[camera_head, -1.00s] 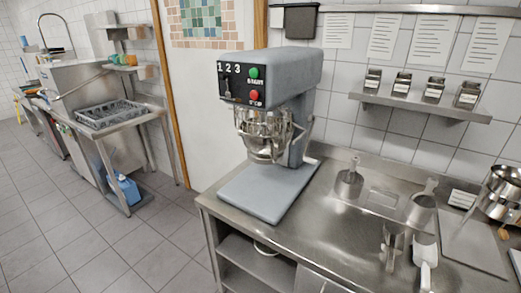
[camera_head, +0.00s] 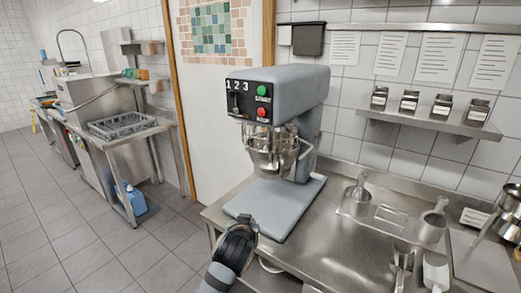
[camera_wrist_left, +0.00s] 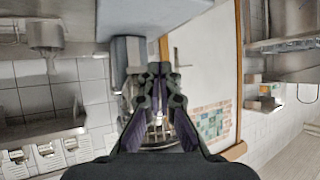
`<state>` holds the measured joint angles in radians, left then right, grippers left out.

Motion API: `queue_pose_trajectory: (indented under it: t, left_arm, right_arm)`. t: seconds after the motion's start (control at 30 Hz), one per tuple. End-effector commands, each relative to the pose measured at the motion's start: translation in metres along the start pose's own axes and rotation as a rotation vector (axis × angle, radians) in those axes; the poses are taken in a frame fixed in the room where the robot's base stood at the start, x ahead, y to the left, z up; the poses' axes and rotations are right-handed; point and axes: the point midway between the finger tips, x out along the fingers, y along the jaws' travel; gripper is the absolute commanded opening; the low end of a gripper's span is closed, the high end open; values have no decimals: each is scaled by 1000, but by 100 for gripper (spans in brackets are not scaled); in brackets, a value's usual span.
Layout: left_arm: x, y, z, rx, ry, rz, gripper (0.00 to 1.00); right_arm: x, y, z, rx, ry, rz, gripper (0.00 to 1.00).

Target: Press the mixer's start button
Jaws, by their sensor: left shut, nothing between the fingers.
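The mixer (camera_head: 285,90) stands on the steel counter. Its black front panel has a green start button (camera_head: 262,90) above a red stop button (camera_head: 262,113), with a lever under the numbers 1 2 3 at their left. My left gripper (camera_head: 243,222) is low in front of the mixer's base plate, well below the panel and apart from the buttons. In the left wrist view my left gripper (camera_wrist_left: 158,72) is shut and empty, pointing toward the mixer, whose wire guard (camera_wrist_left: 160,130) shows partly behind the fingers. The buttons cannot be made out there. My right gripper is not in view.
The steel counter (camera_head: 310,240) holds metal containers (camera_head: 430,225) on the right. A wall shelf (camera_head: 430,125) with several small jars hangs above. A dish table (camera_head: 140,136) with a grey rack stands at the left. The space before the mixer panel is clear.

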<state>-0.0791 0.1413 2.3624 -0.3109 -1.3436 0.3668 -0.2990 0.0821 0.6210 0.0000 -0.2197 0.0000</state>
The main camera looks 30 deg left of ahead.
Motion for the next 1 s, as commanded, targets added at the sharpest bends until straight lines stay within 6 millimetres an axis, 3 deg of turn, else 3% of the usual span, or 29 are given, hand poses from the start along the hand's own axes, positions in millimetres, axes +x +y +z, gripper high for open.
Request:
queue_pose_trajectory:
  t: [0.03,0.3,0.5,0.6,0.8,1.0]
  left_arm:
    - [-3,-2,-27,-38,64,-11,0]
    - [-33,-20,-157,-250,396,-62,0]
    - [-73,-38,-243,-401,638,-75,0]
    - [-94,-46,-275,-462,737,-75,0]
    - [-121,-58,-310,-531,853,-72,0]
    - [-126,-60,-316,-544,876,-70,0]
  right_arm:
    - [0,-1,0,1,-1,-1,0]
    - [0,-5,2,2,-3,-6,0]
    - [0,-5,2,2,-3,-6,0]
    - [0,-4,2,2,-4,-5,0]
    - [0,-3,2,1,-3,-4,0]
    - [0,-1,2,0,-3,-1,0]
